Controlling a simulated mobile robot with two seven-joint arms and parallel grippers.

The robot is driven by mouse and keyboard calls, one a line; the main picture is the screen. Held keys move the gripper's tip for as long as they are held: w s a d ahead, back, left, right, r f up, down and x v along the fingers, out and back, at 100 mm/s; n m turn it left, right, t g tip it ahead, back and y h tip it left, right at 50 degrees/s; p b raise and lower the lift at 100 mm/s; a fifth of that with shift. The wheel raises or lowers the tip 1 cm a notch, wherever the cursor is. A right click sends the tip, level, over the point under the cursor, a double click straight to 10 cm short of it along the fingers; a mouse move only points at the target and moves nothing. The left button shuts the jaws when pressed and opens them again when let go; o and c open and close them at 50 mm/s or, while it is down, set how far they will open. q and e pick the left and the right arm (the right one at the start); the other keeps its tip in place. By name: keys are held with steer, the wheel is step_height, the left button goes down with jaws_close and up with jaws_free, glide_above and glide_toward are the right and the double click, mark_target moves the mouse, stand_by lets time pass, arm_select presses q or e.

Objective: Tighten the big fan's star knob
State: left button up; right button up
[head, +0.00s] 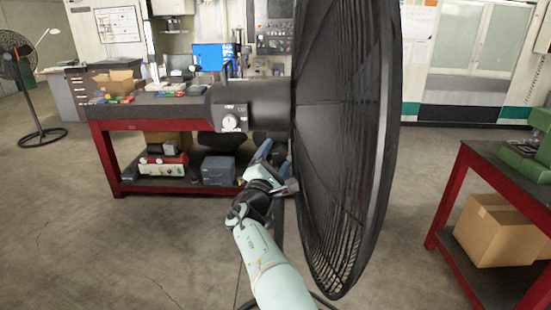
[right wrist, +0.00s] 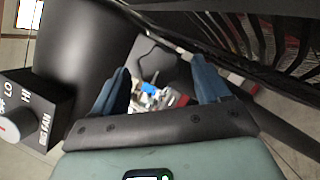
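The big fan's dark round cage (head: 345,130) fills the middle right of the head view, seen nearly edge-on. Its black motor housing (head: 262,103) reaches left, with a control box and dial (head: 229,121) on it. The box, marked BIG FAN, also shows in the right wrist view (right wrist: 35,112). My right gripper (head: 273,168) is below the housing, close to the cage. In the right wrist view its blue fingers (right wrist: 160,80) are wide apart. My left gripper is out of view.
A red-framed workbench (head: 105,140) with boxes and tools stands behind the fan. Another red-framed table (head: 462,185) stands at the right, with a cardboard box (head: 497,232) on its shelf. A smaller fan (head: 17,62) is far left. Floor at the left is clear.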

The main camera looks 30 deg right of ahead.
steer(key=c, duration=1)
steer(key=shift+m, duration=0.4)
steer(key=m, duration=0.1)
steer(key=m+g, duration=0.1)
steer(key=m, duration=0.2)
steer(key=shift+r+g+b, duration=0.25)
steer(key=shift+g+b, duration=0.05)
steer(key=shift+g, duration=0.1)
steer(key=m, duration=0.1)
steer(key=m+g+y, duration=0.1)
steer(key=m, duration=0.2)
steer(key=shift+a+r+y, duration=0.1)
steer(key=shift+r+y, duration=0.2)
steer(key=shift+y, duration=0.1)
steer(key=m, duration=0.1)
steer(key=m+y, duration=0.1)
steer(key=m, duration=0.2)
steer(key=shift+r+g+y, duration=0.25)
steer(key=shift+g+y, duration=0.05)
steer(key=m, duration=0.1)
steer(key=m+y, duration=0.2)
steer(key=m, duration=0.1)
steer(key=shift+s+d+r, duration=0.1)
steer(key=shift+d+r, duration=0.05)
steer(key=shift+d, duration=0.1)
steer(key=shift+y, duration=0.3)
steer(key=o, duration=1.1)
steer(key=shift+c, duration=0.2)
